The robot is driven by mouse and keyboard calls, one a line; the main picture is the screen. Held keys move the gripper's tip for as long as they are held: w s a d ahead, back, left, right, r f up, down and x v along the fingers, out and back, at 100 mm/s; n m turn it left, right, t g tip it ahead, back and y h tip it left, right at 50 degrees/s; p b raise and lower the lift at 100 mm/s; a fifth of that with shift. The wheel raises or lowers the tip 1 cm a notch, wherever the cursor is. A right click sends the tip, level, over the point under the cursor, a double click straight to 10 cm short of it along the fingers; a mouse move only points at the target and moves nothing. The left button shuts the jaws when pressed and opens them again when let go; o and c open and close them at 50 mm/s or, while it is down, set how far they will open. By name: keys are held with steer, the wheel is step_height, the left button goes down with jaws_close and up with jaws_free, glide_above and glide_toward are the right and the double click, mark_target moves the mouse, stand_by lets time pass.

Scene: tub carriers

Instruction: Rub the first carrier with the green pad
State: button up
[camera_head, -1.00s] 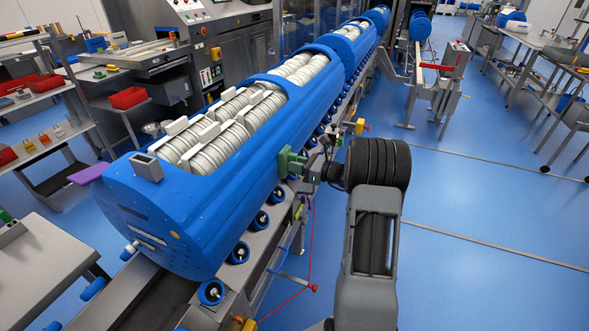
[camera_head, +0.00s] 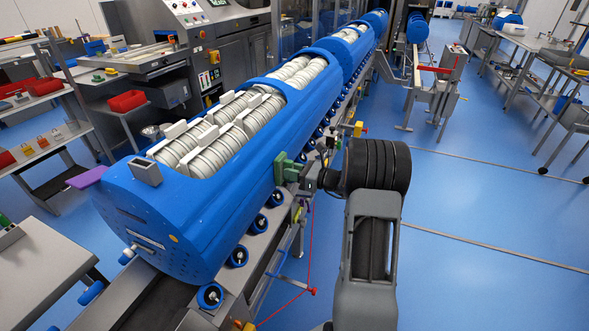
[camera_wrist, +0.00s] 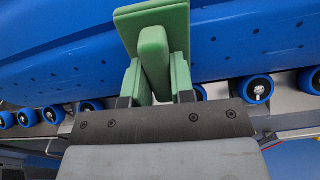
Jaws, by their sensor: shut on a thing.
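The first carrier (camera_head: 200,205) is the large blue tub nearest me, lying on the roller conveyor with rows of white ringed parts in its open top. My gripper (camera_head: 294,170) is at its right side. It is shut on the handle of the green pad (camera_head: 281,163). In the wrist view, the green fingers of my gripper (camera_wrist: 155,80) clasp the handle, and the plate of the green pad (camera_wrist: 180,17) lies at the blue wall of the carrier (camera_wrist: 60,45). The pad appears to touch that wall; its contact face is hidden.
Blue rollers (camera_head: 238,256) line the conveyor below the carrier. More blue carriers (camera_head: 345,48) stand farther along the line. A red cord (camera_head: 312,240) hangs beside the conveyor frame. A grey bench (camera_head: 45,270) is at the left.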

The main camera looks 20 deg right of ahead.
steer(key=shift+s+a, duration=1.4)
steer(key=shift+d, duration=0.1)
steer(key=shift+p+v, duration=0.45)
steer(key=shift+v, duration=2.5)
steer(key=shift+s, duration=0.1)
steer(key=v, duration=0.3)
steer(key=shift+f, duration=0.1)
